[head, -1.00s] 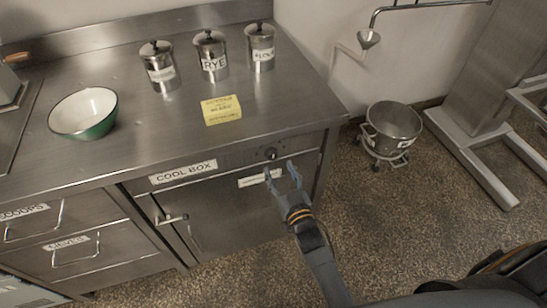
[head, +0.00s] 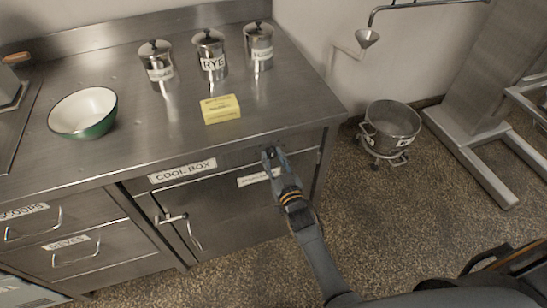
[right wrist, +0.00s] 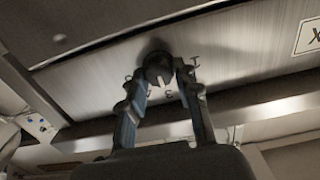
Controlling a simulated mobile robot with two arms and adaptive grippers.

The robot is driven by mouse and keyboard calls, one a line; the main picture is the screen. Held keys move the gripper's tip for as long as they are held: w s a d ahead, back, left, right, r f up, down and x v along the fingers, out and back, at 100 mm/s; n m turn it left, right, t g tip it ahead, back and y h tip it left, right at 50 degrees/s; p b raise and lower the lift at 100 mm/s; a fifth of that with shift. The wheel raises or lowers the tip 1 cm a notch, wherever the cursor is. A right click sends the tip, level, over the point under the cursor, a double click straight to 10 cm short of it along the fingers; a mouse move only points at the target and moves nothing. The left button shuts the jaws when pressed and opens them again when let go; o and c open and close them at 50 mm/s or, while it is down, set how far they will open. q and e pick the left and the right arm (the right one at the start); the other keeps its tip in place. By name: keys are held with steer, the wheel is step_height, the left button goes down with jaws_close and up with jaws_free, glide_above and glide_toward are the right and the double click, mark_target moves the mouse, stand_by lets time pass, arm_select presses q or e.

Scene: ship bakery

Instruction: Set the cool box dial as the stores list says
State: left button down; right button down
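The cool box (head: 235,205) is the steel cupboard under the counter, marked by a "COOL BOX" label (head: 182,171). Its dark round dial (right wrist: 158,66) shows in the right wrist view, with a pale pointer mark towards the bottom of that picture, near a "3". My right gripper (right wrist: 164,72) has a finger on each side of the dial, apparently closed against it. In the head view my right gripper (head: 271,154) covers the dial. A yellow card (head: 220,109), possibly the stores list, lies on the counter; its writing is too small to read. My left gripper is not in view.
Three lidded canisters (head: 211,57), the middle one marked "RYE", stand at the counter's back. A green and white bowl (head: 84,112) sits to the left. Labelled drawers (head: 78,250) are at lower left. A steel pot (head: 391,127) stands on the floor at right.

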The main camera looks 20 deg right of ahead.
steer(key=shift+w+r+m, duration=0.1)
steer(key=shift+r+m, duration=0.1)
steer(key=shift+m, duration=0.2)
steer(key=m+p, duration=0.1)
steer(key=m, duration=0.1)
steer(key=shift+m, duration=0.4)
steer(key=shift+d+r+m, duration=0.1)
steer(key=shift+d+m, duration=0.05)
steer(key=shift+m, duration=1.95)
steer(key=c, duration=1.1)
jaws_free()
steer(key=shift+w, duration=0.1)
steer(key=shift+c, duration=0.2)
steer(key=shift+o, duration=0.7)
steer(key=shift+f, duration=0.2)
